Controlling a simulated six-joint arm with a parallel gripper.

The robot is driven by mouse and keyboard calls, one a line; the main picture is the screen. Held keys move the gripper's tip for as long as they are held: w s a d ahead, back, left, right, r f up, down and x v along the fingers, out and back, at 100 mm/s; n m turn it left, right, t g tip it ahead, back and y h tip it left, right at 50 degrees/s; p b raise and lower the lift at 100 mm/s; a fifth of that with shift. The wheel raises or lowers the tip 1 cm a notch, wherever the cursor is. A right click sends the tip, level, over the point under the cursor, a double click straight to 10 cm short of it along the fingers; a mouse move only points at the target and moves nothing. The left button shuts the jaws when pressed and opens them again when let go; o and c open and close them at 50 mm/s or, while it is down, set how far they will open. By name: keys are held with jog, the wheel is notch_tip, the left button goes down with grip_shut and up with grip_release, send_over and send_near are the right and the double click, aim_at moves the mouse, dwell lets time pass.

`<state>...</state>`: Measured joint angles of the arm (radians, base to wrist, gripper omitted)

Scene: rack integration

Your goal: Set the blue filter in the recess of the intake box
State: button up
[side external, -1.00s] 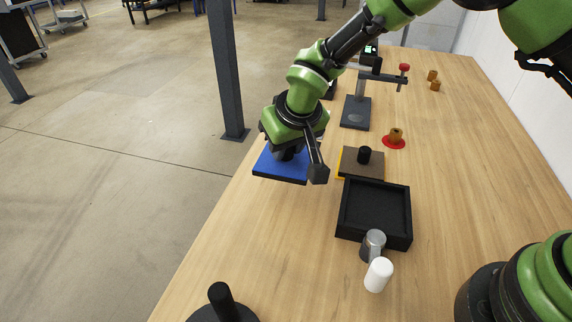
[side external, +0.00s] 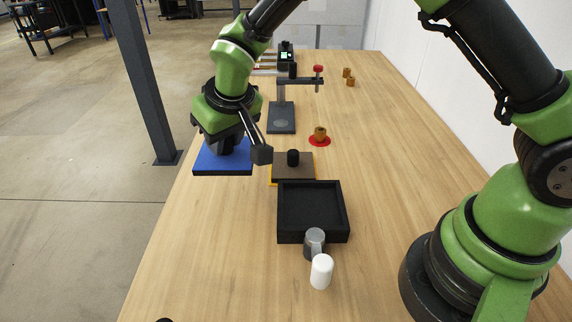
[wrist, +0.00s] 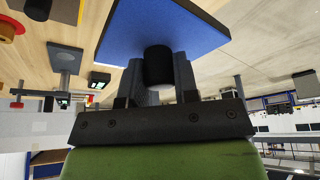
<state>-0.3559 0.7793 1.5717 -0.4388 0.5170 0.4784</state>
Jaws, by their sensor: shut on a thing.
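The blue filter (side external: 207,161) is a flat blue square panel with a dark edge, near the bench's left edge in the side view. My gripper (side external: 229,146) is over it, its fingertips mostly hidden by my wrist. In the wrist view my gripper (wrist: 159,72) is shut on the filter's round black knob, and the blue face (wrist: 160,25) spreads beyond the fingers. Its height above the bench is hard to tell. The intake box, seemingly the black open-topped square box (side external: 312,207), stands to the right and nearer the camera. Its recess looks empty.
A brown plate with a black knob (side external: 293,157) lies on a yellow-edged base, just behind the box. A grey cup (side external: 314,243) and white cylinder (side external: 321,271) stand before the box. A dark stand (side external: 282,117) and brown part on a red disc (side external: 320,135) are behind.

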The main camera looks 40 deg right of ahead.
jog(key=s+d+r, duration=0.8)
jog(key=s+d, duration=0.2)
jog(key=d, duration=0.3)
jog(key=s+d+f, duration=0.2)
jog(key=d+f, duration=0.2)
jog(key=d, duration=0.1)
jog(key=s+a+f, duration=0.1)
jog(key=a+f, duration=0.3)
jog(key=a, duration=0.5)
jog(key=shift+a+f, duration=0.2)
jog(key=shift+a, duration=0.2)
jog(key=shift+f, duration=3.95)
jog(key=shift+f, duration=0.3)
jog(key=o, duration=1)
